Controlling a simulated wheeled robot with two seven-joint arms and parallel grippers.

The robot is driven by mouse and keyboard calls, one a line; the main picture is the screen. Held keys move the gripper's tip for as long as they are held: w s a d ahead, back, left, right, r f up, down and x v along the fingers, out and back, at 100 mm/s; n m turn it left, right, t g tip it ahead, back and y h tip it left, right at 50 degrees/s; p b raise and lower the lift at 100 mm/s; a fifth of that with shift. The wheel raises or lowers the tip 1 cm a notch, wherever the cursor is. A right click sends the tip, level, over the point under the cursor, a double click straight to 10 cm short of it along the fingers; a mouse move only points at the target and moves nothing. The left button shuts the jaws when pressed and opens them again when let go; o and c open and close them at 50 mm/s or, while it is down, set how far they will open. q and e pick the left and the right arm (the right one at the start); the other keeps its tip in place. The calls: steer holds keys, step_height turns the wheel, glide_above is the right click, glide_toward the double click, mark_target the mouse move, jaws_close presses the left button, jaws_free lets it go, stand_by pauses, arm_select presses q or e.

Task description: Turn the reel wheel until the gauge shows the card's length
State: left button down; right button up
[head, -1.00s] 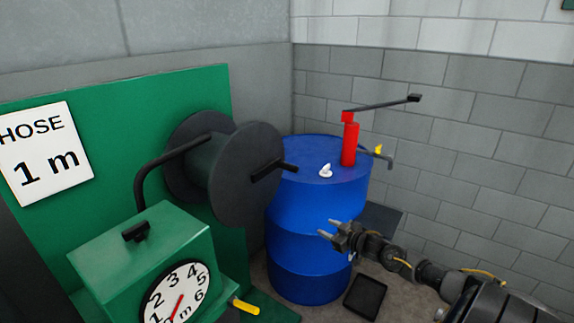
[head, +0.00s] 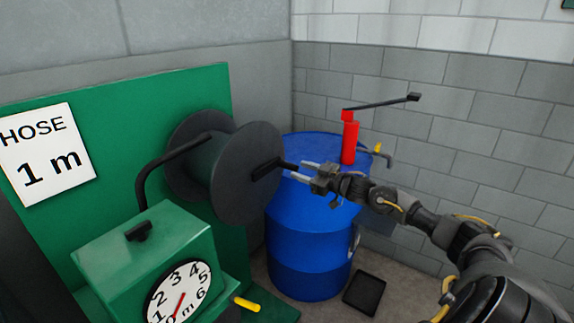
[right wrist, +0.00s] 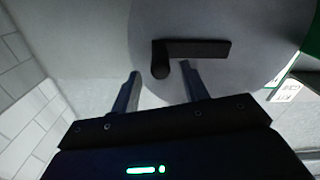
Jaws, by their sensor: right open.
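The reel wheel (head: 238,190) is a dark grey disc on a drum beside the green panel. Its black crank handle (head: 267,168) sticks out to the right; the handle also shows in the right wrist view (right wrist: 195,48). My right gripper (head: 305,172) is open, its fingertips close to the handle's end; I cannot tell if they touch it. The card (head: 45,153) reads "HOSE 1 m". My left gripper is not in view.
A blue barrel (head: 308,235) with a red pump (head: 349,140) and its long lever stands behind my right gripper. A dark tray (head: 365,293) lies on the floor. Brick walls close the corner.

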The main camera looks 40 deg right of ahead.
mark_target(287, 165)
steer(key=p+x, duration=0.1)
steer(key=x, duration=0.5)
steer(key=shift+w+a, duration=0.15)
steer(key=shift+w, duration=0.2)
jaws_close()
